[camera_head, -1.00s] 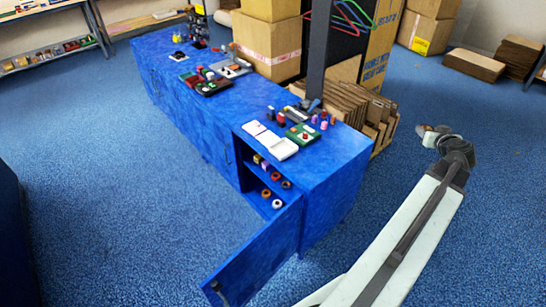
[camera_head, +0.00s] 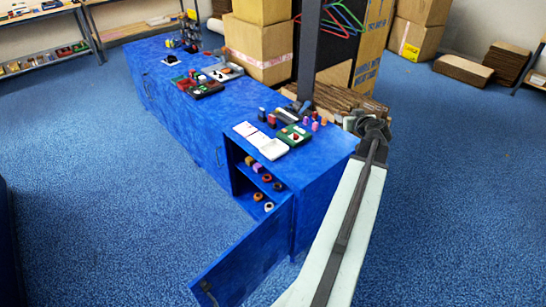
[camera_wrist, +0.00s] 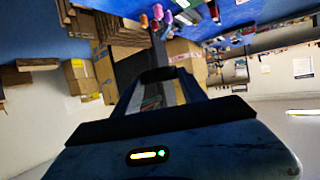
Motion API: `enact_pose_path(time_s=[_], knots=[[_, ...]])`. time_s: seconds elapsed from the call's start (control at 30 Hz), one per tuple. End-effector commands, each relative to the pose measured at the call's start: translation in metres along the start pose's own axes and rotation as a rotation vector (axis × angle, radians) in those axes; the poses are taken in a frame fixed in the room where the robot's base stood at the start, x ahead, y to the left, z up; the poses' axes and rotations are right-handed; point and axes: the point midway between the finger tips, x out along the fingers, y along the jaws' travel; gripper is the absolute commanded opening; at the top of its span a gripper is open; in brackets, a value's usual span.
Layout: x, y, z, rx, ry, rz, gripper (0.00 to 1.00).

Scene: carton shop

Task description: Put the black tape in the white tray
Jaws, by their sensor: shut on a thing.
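My gripper (camera_wrist: 158,80) is shut on a dark thing that looks like the black tape (camera_wrist: 158,74), seen between the fingertips in the wrist view. In the head view my gripper (camera_head: 366,123) is beyond the right end of the blue counter, near its top edge; the tape cannot be made out there. The white tray (camera_head: 272,149) lies on the counter near its front edge, left of my gripper and apart from it.
A green tray (camera_head: 284,138) with small items is right behind the white tray. Small bottles and pink pieces stand nearby. A dark post (camera_head: 308,50) rises behind the counter. The cabinet door (camera_head: 245,262) hangs open below, with several tape rolls on the shelves. Cardboard stands behind.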

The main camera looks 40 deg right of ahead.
Motion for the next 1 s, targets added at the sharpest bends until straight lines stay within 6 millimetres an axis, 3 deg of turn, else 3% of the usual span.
enact_pose_path(time_s=[0.03, 0.17, 0.3, 0.5, 0.6, 0.7, 0.8, 1.0], knots=[[0.024, -0.024, 0.017, -0.014, 0.000, -0.035, 0.11], [0.068, -0.091, 0.036, -0.053, 0.000, -0.127, 0.11], [0.114, -0.181, 0.061, -0.100, 0.000, -0.242, 0.11], [0.158, -0.309, 0.099, -0.165, 0.001, -0.398, 0.11], [0.168, -0.357, 0.113, -0.188, 0.001, -0.454, 0.11], [0.172, -0.388, 0.120, -0.204, 0.001, -0.491, 0.11], [0.173, -0.402, 0.122, -0.210, 0.001, -0.508, 0.11], [0.170, -0.405, 0.117, -0.211, 0.001, -0.511, 0.11]])
